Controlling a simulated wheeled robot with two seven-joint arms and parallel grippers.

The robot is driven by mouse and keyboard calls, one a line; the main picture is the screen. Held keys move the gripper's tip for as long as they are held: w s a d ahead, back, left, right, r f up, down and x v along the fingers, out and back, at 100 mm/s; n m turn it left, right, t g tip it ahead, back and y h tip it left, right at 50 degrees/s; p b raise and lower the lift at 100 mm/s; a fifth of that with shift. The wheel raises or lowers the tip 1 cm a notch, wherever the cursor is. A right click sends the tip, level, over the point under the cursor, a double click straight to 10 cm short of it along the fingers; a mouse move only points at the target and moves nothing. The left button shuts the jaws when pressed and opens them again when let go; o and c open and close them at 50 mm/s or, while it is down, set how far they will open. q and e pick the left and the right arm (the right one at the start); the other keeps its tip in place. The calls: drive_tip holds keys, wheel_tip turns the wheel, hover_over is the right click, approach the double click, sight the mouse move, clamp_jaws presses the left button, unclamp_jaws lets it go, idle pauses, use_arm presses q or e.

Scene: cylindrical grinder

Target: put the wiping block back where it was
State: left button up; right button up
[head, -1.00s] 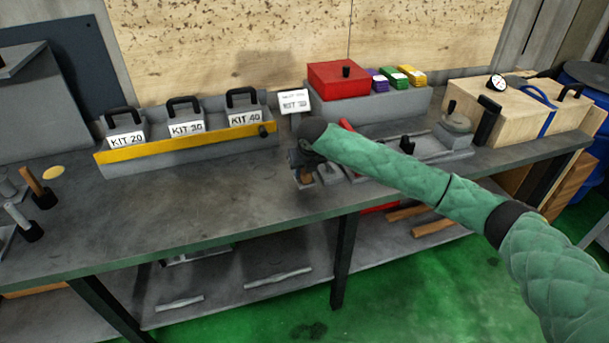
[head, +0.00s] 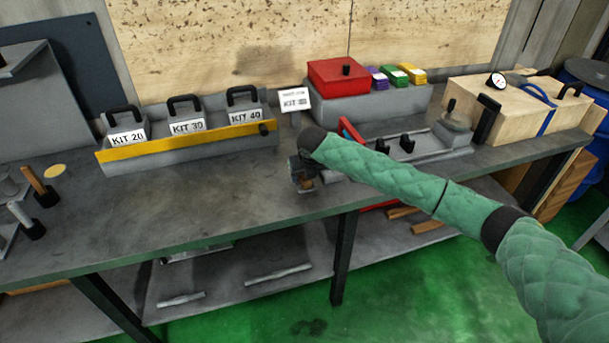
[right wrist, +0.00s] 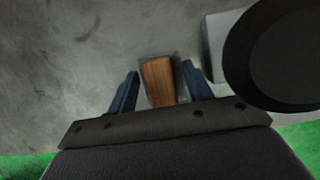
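The wiping block (right wrist: 159,82) shows a wooden handle on a dark grey base in the right wrist view. It also shows small and partly covered in the head view (head: 307,184), low over or on the bench top near its front edge; I cannot tell if its base touches the bench. My right gripper (right wrist: 160,72) has its two blue fingers on either side of the handle, with narrow gaps visible between. In the head view the right gripper (head: 302,172) points down around the block. My left gripper is in no view.
A grey block (right wrist: 214,45) lies close right of the gripper in the wrist view. The kit rack (head: 185,150) stands left on the bench (head: 200,210), and a small sign (head: 294,100) and red box (head: 338,78) stand behind. Bench left of the gripper is clear.

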drive_tip(key=shift+r, duration=0.1)
drive_tip(key=shift+s+r, duration=0.1)
drive_tip(key=shift+r, duration=0.25)
use_arm(q)
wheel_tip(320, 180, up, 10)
drive_tip(key=b, duration=0.2)
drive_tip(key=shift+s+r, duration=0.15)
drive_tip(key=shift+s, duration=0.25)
use_arm(e)
drive_tip(key=v, duration=1.1)
